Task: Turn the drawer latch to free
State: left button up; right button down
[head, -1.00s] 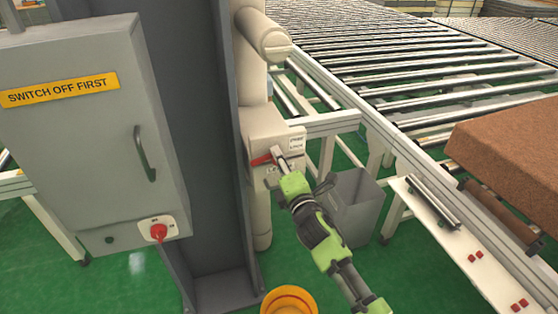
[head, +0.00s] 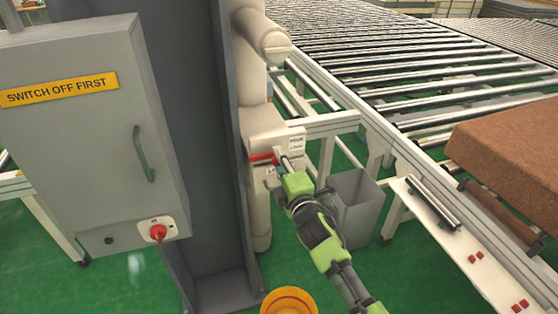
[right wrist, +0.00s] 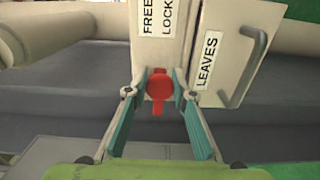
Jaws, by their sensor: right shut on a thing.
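The red latch (head: 263,158) sits on the front of a cream housing (head: 265,122) fixed beside the grey column. It also shows in the right wrist view as a red round knob with a short bar (right wrist: 159,86). My right gripper (head: 284,162) is shut on the latch, with a finger on each side of it in the right wrist view (right wrist: 159,92). Above the latch is a label (right wrist: 158,15) reading FREE and LOCK. Beside it is the drawer front (right wrist: 229,45), marked LEAVES, with a grey handle (right wrist: 252,70). My left gripper is out of view.
A grey cabinet (head: 75,150) marked SWITCH OFF FIRST, with a red switch (head: 158,232), stands at the left. A grey bin (head: 357,208) stands right of my arm. A yellow bucket (head: 290,301) is at the bottom. A roller conveyor (head: 420,75) and brown mattress (head: 515,150) lie right.

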jog(key=c, duration=1.7)
grip_release()
jog(key=v, duration=1.2)
